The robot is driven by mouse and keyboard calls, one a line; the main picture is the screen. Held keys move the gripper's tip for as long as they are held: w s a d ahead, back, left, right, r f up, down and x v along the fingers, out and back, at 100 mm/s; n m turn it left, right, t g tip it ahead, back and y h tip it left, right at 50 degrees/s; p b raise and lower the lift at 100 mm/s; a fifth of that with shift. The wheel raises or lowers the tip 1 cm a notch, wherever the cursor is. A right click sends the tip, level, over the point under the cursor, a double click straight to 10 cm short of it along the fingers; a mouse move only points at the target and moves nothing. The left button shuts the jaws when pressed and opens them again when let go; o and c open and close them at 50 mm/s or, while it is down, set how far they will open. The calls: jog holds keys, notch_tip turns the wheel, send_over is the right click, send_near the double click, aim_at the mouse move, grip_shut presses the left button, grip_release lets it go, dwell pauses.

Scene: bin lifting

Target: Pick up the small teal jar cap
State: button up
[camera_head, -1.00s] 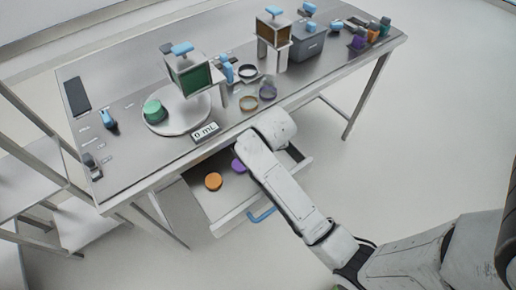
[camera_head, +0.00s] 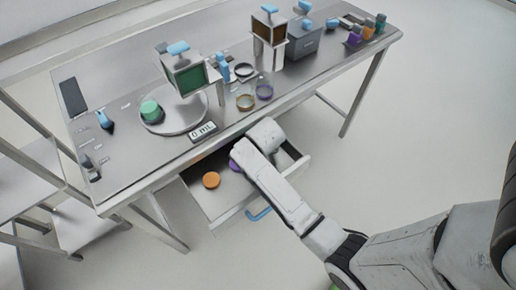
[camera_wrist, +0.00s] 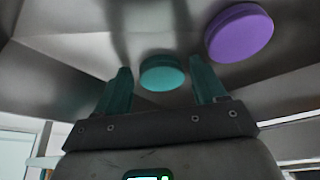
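The small teal jar cap (camera_wrist: 162,74) shows in the wrist view as a round disc between and a little beyond the fingers of my gripper (camera_wrist: 161,66). The two dark teal fingers are spread apart, with visible gaps on both sides of the cap. I cannot tell how far the cap is from the fingertips in depth. In the head view my own arm hides the gripper and the teal cap, over the open drawer (camera_head: 222,207).
A purple cap (camera_wrist: 240,33) lies right of the teal one; an orange cap (camera_head: 211,180) lies in the drawer's left part. The table above holds a round plate (camera_head: 185,122) with a green piece (camera_head: 150,112), a green-filled bin (camera_head: 186,75) and a grey box (camera_head: 305,40).

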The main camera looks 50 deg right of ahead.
jog(key=c, duration=0.8)
jog(key=shift+o, duration=0.2)
